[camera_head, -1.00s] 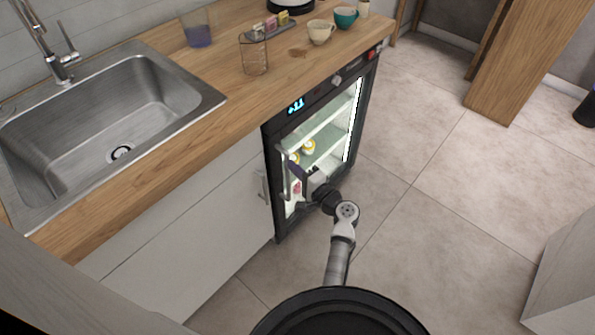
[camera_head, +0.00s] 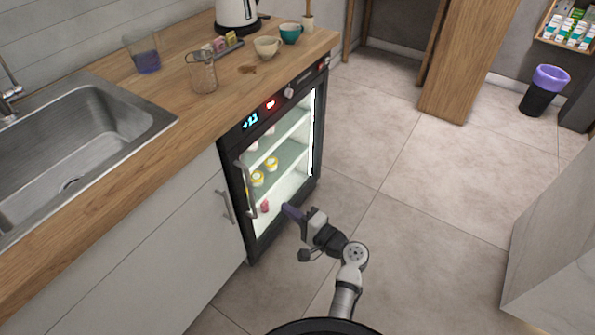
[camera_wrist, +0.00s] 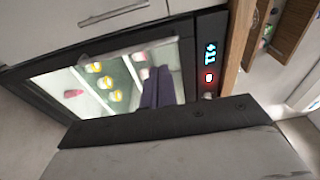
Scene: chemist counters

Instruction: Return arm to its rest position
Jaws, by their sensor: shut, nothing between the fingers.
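My gripper (camera_head: 291,212) is in front of the lower part of a small lit fridge (camera_head: 240,184) with a glass door and a bar handle (camera_head: 247,187). Its purple fingers are together and hold nothing. In the wrist view the purple fingers (camera_wrist: 157,88) show against the fridge glass. The fridge door looks shut. My arm is bent and reaches up from the bottom of the head view.
Yellow-lidded jars (camera_head: 271,163) and a pink item (camera_head: 265,206) stand inside the fridge. The wooden counter (camera_head: 180,95) above holds cups, a glass and a kettle (camera_head: 237,14). Tiled floor (camera_head: 400,215) is clear to the right. A bin (camera_head: 543,90) stands far right.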

